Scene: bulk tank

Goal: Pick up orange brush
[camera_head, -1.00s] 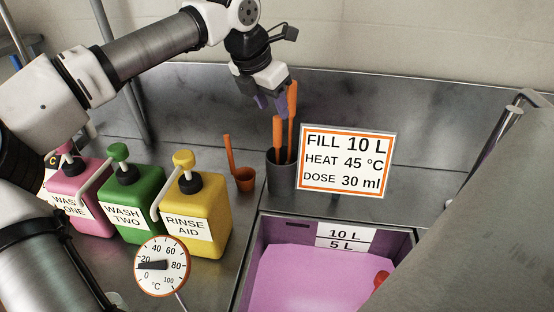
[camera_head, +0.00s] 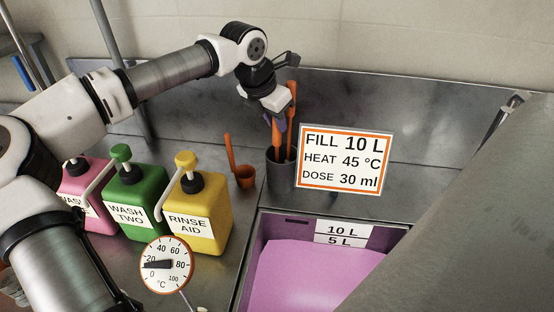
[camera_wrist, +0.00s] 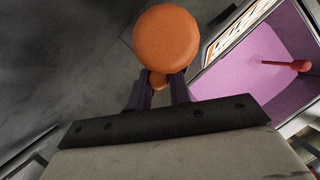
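Two orange handles stand in a dark grey cup (camera_head: 279,176) behind the purple tank. The taller one (camera_head: 292,98) is on the right, the shorter one (camera_head: 277,140) on the left. Their lower ends are hidden in the cup. My gripper (camera_head: 275,122) points down over the cup, its purple fingers at the shorter handle. In the wrist view, a large round orange end (camera_wrist: 165,38) lies just beyond the fingers. A smaller orange end (camera_wrist: 158,80) shows between my gripper's fingertips (camera_wrist: 159,88). The fingers are apart; whether they press on it I cannot tell.
A sign (camera_head: 344,158) stands right of the cup. An orange ladle (camera_head: 243,175) and yellow (camera_head: 201,215), green (camera_head: 137,205) and pink (camera_head: 88,190) pump bottles are to the left. A dial thermometer (camera_head: 166,264) is in front. A red item (camera_wrist: 298,66) shows in the tank.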

